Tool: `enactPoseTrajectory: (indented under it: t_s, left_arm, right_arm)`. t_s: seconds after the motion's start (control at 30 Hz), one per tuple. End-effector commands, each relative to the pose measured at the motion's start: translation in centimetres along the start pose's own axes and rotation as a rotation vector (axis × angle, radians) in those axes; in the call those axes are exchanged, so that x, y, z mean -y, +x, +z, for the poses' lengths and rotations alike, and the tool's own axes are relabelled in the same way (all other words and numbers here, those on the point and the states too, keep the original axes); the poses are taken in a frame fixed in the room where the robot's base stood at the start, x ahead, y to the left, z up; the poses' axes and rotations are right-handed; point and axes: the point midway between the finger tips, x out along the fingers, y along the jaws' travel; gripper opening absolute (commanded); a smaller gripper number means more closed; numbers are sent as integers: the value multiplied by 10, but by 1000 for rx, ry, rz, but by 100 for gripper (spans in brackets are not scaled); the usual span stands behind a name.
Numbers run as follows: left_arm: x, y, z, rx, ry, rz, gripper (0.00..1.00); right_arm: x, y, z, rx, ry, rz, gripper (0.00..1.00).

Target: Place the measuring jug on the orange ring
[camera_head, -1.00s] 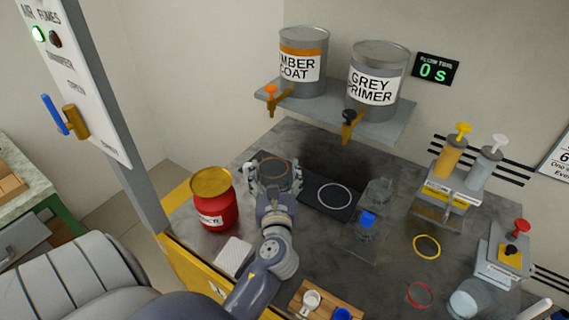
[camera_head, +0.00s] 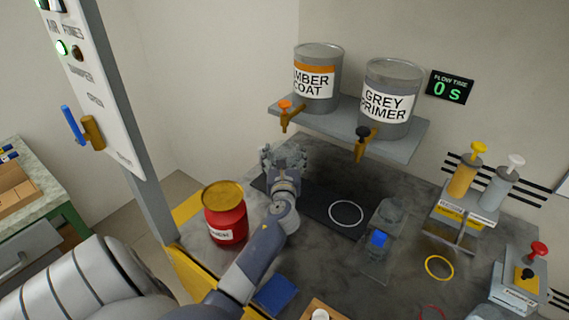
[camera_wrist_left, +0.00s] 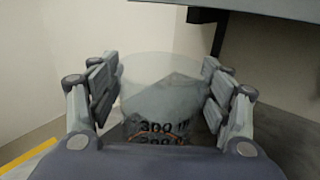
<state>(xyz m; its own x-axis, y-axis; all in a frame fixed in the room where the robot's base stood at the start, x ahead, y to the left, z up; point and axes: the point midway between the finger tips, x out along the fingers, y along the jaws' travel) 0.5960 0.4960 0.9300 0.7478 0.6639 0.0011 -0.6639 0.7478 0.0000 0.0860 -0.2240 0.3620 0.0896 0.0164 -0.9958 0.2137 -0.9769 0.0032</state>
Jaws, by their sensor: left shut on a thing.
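The measuring jug (camera_wrist_left: 160,90) is clear, with dark "300" markings, and shows between the fingers in the left wrist view. My left gripper (camera_head: 283,158) is shut on it, one finger on each side. In the head view the gripper is at the left end of the dark strip, below and left of the amber coat tap; the hand hides most of the jug. The orange ring cannot be made out clearly in the head view; a thin orange line (camera_wrist_left: 136,132) shows low through the jug in the wrist view. My right gripper is not in view.
A red can (camera_head: 226,218) stands close to my left forearm. A white ring (camera_head: 346,213) lies on the dark strip to the right. The tap shelf (camera_head: 400,145) overhangs the back. A clear stand with a blue part (camera_head: 379,240) and a yellow ring (camera_head: 439,267) are further right.

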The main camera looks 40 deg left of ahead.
Motion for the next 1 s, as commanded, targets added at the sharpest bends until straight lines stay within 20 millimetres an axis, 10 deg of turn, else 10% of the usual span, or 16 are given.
enactPoseTrajectory:
  t_s: [0.6, 0.63, 0.7, 1.0]
  left_arm:
    - [0, -1, -36, -2, 2, 0, 47]
    - [0, -1, -36, -2, 2, 0, 74]
    - [0, -1, -35, -2, 1, 0, 90]
    - [0, -1, -35, -2, 1, 0, 92]
  right_arm:
    - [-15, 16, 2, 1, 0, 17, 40]
    - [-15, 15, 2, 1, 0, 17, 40]
    - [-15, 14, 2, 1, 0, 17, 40]
    - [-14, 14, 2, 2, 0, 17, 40]
